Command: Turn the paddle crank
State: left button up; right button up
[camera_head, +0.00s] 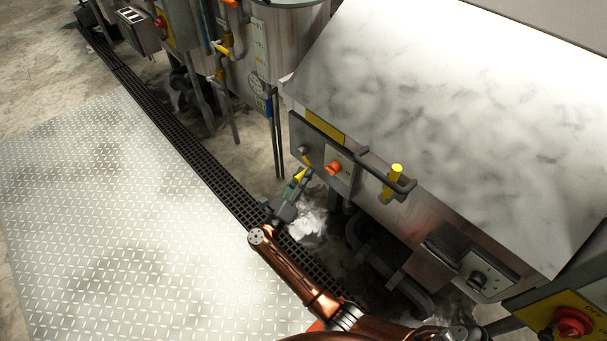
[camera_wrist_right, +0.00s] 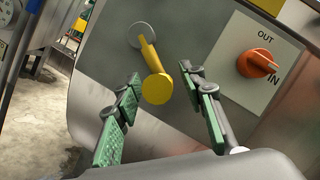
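The crank, a yellow arm with a round yellow knob (camera_wrist_right: 157,88), hangs from a grey pivot disc on the grey panel in the right wrist view. In the head view the crank (camera_head: 307,160) is small, at the left of the vat's front panel. My right gripper (camera_head: 298,181) is open just in front of the panel. In the right wrist view its green-padded fingers (camera_wrist_right: 165,84) stand on either side of the knob, with visible gaps, and nothing is gripped. I cannot tell how far the knob reaches between the pads. My left gripper is not in view.
An orange IN/OUT knob (camera_head: 333,168) sits just right of the crank. A dark bar with a yellow grip (camera_head: 393,182) sticks out further right. A red switch (camera_head: 572,322) is at lower right. The tread-plate floor (camera_head: 110,220) at left is clear.

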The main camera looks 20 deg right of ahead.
jog(key=shift+c, duration=0.3)
grip_shut()
dwell(0.3)
